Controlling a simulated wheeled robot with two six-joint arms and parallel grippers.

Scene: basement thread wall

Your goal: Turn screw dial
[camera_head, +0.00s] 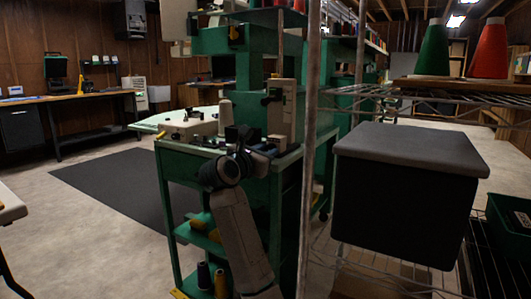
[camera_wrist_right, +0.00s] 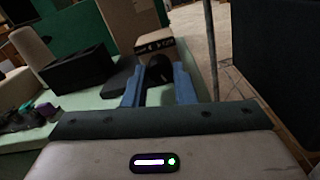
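My right gripper (camera_head: 264,149) is at the edge of the green machine table (camera_head: 292,158) in the head view. In the right wrist view its two blue fingers (camera_wrist_right: 159,88) stand apart. A dark rounded piece (camera_wrist_right: 158,70), possibly the screw dial, shows between and just beyond the fingertips, in front of a tan box-shaped part (camera_wrist_right: 155,42). I cannot tell whether the fingers touch it. No dial can be made out clearly in the head view, where my gripper covers that spot. My left gripper is not in view.
A metal shelf post (camera_head: 309,150) stands close to the right of my arm. A dark storage box (camera_head: 405,205) with a grey lid sits on the wire rack. A black block (camera_wrist_right: 78,70) lies left of the fingers.

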